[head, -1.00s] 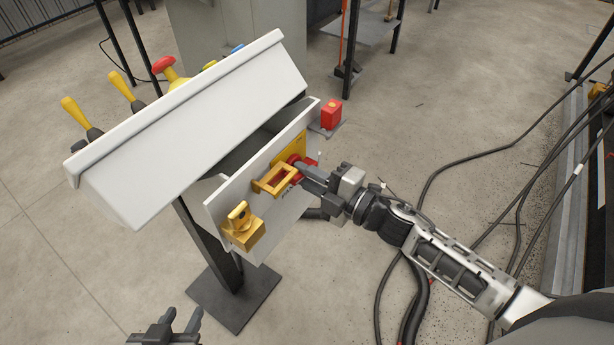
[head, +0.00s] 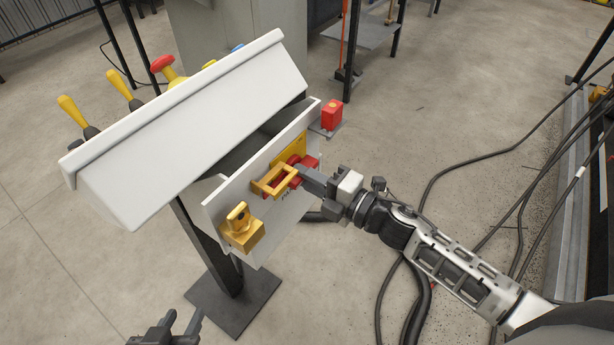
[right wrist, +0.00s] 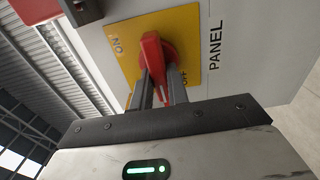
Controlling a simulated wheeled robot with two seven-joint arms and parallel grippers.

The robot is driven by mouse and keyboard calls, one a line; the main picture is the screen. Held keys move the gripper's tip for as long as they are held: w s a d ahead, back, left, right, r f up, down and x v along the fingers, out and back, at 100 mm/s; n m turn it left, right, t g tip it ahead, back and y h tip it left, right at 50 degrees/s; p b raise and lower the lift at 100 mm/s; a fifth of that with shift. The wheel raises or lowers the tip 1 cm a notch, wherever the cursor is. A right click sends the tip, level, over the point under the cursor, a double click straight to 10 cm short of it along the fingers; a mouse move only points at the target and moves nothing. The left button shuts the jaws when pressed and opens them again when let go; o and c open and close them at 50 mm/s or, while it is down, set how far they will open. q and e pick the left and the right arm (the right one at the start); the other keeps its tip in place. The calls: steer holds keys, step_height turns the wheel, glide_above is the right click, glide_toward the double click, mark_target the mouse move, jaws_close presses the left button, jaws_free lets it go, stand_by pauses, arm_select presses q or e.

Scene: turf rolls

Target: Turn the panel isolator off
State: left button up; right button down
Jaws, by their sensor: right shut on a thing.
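The panel isolator's red handle (right wrist: 151,62) sits on a yellow plate (right wrist: 190,32) with ON lettering at the left and partly covered OFF lettering at the right. My right gripper (right wrist: 161,92) is shut on this handle, one finger along each side. In the head view the red isolator (head: 309,162) is on the front of the white panel, partly hidden behind a yellow bracket and my right gripper (head: 302,174). I cannot tell exactly which mark the handle points to. My left gripper (head: 180,322) is open and empty at the bottom edge, away from the panel.
A yellow guard bracket (head: 273,183) and a yellow knob block (head: 243,232) sit left of the isolator. A red box (head: 331,114) is beyond the panel's far end. Black cables (head: 490,152) lie on the floor at right.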

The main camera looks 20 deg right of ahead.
steer(key=c, duration=1.4)
jaws_free()
steer(key=shift+o, duration=0.2)
steer(key=shift+s+d, duration=0.1)
steer(key=b+v, duration=0.2)
steer(key=v, duration=1.3)
steer(key=shift+s+d, duration=0.25)
steer(key=shift+s, duration=0.05)
